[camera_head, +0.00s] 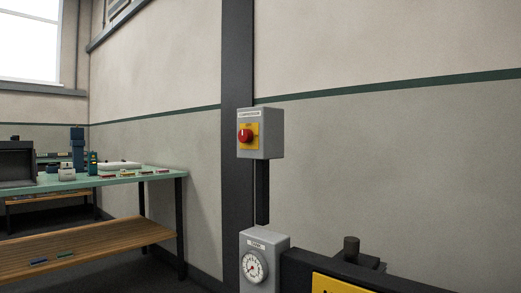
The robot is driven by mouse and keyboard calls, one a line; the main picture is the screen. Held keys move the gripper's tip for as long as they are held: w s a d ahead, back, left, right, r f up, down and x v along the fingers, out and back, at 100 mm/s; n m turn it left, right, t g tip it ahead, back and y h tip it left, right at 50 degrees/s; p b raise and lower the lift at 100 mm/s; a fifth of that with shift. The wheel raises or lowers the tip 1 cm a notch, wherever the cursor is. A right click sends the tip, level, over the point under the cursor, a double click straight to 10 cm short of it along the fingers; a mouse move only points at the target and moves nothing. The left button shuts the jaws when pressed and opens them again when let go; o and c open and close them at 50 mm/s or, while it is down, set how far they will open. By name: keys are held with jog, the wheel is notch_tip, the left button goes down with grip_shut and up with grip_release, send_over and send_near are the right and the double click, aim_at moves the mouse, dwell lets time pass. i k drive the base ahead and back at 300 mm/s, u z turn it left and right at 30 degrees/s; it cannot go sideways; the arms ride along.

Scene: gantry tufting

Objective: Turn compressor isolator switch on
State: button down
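The compressor isolator switch is a grey box (272,132) on a dark vertical post in the middle of the head view. A label reading COMPRESSOR runs along its top front. A round red knob (244,136) sits on a yellow plate (254,132) on the box's front. A pale mark shows on the knob and looks roughly upright, but it is too small to read the setting. My gripper is not in this view.
A grey gauge box (278,249) with a round dial (255,267) is below the switch. A dark beam with a yellow sign (340,286) extends at lower right. A green-topped workbench (155,177) with several items stands left. Wall space right of the switch is clear.

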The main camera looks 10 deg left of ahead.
aim_at(245, 136)
jog(key=u, duration=0.85)
jog(key=i, duration=0.85)
jog(key=u, duration=0.45)
